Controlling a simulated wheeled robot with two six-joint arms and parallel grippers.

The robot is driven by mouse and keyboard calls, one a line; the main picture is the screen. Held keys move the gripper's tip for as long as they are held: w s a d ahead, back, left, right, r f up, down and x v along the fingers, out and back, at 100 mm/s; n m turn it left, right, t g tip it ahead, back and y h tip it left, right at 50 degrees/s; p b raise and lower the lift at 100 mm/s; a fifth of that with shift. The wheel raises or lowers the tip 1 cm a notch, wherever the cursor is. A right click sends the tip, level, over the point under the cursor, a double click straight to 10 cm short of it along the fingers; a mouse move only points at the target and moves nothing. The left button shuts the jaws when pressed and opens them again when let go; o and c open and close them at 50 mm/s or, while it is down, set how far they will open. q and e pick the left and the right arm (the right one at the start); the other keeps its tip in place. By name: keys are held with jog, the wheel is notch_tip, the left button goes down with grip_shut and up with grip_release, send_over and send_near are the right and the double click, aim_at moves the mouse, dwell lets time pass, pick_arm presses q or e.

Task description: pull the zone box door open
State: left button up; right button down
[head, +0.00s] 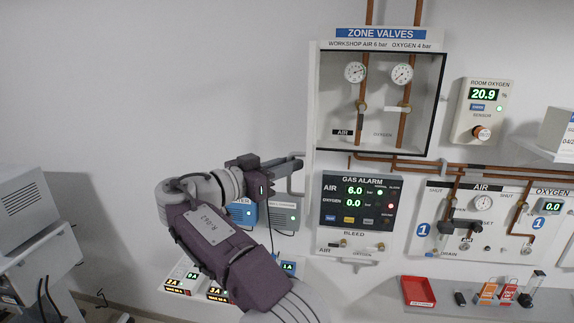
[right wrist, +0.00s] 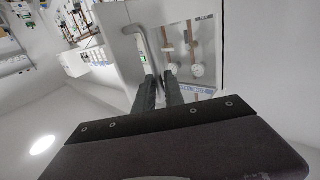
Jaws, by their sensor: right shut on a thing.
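The zone box (head: 335,95) hangs on the wall at upper middle in the head view, with its two gauges and copper pipes plainly visible. Its door (head: 312,120) appears swung out on the left side and is seen almost edge-on. A grey bar handle (head: 291,184) stands out from the door's outer face; it also shows in the right wrist view (right wrist: 144,45) beside the clear window. My right gripper (head: 298,163) is shut on the handle, its dark fingers (right wrist: 159,90) close around the bar. The exact contact is partly hidden. My left gripper is out of view.
The gas alarm panel (head: 357,201) is below the box, right of my gripper. Blue and grey units (head: 283,217) stand behind my right arm. A room oxygen monitor (head: 482,111) and copper pipes are to the right. The wall left of the door is bare.

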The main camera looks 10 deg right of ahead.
jog(key=shift+s+d+r, duration=0.15)
jog(key=shift+d+r, duration=0.1)
jog(key=shift+d, duration=0.15)
jog(key=c, duration=1.5)
grip_release()
jog(key=shift+a, duration=0.1)
jog(key=shift+w+f, duration=0.2)
jog(key=p+v, duration=0.3)
jog(key=v, duration=0.6)
